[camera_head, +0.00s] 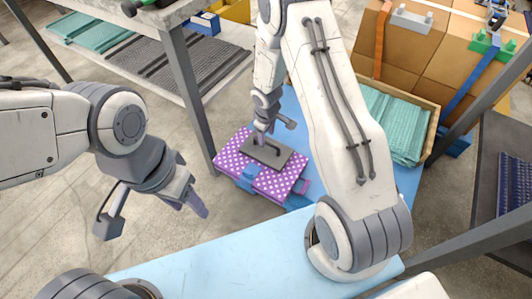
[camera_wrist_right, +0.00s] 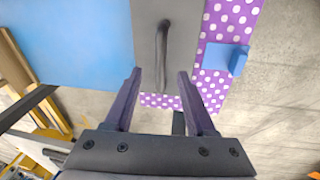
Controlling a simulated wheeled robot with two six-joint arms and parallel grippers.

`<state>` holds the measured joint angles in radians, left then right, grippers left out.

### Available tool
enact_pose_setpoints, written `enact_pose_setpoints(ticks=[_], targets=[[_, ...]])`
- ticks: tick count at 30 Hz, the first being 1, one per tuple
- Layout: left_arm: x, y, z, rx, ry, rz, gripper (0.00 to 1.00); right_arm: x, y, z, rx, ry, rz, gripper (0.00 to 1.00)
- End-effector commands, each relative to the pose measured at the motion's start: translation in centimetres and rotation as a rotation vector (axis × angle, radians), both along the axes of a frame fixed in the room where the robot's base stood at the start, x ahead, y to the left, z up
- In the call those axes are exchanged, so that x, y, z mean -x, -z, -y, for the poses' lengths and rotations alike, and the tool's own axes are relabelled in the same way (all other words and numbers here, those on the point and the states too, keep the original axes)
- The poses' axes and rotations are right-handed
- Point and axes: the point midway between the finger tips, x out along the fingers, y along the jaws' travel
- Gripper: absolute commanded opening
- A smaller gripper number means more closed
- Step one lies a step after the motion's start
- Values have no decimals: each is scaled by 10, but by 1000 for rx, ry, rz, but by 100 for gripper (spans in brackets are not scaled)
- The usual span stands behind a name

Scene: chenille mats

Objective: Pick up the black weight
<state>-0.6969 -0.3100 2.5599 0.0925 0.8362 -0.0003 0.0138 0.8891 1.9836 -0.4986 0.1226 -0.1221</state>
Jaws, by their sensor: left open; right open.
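The black weight (camera_head: 277,159) is a flat dark plate with a raised bar handle. It lies on a purple cloth with white dots (camera_head: 230,158). My right gripper (camera_head: 273,131) is over the weight, partly hiding it in the head view. In the right wrist view the weight (camera_wrist_right: 183,55) lies ahead of the open, empty fingers (camera_wrist_right: 160,76), its handle (camera_wrist_right: 162,42) roughly in line with the gap between them. I cannot tell whether the fingers touch it. My left gripper (camera_head: 156,210) is open and empty over the floor at the left.
Blue clamps (camera_head: 247,178) sit at the cloth's edge. The light blue table (camera_head: 230,265) has bare room in front. A grey table leg (camera_head: 187,90) stands left of the cloth. A box of teal mats (camera_head: 398,125) and cartons (camera_head: 440,45) are behind at right.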

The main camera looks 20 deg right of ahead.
Motion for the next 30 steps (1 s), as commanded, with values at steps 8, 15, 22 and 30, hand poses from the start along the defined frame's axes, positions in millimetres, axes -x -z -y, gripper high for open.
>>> enact_pose_setpoints(ticks=[8,15,22,30], targets=[[0,20,0,0,0,0,51,-3,31,1,0,0,-1,56],[0,35,0,0,0,0,51,-8,57,3,0,1,0,56],[0,33,0,0,0,0,51,-8,55,3,1,1,1,40],[0,33,0,0,0,0,51,-8,55,3,0,1,-1,0]])
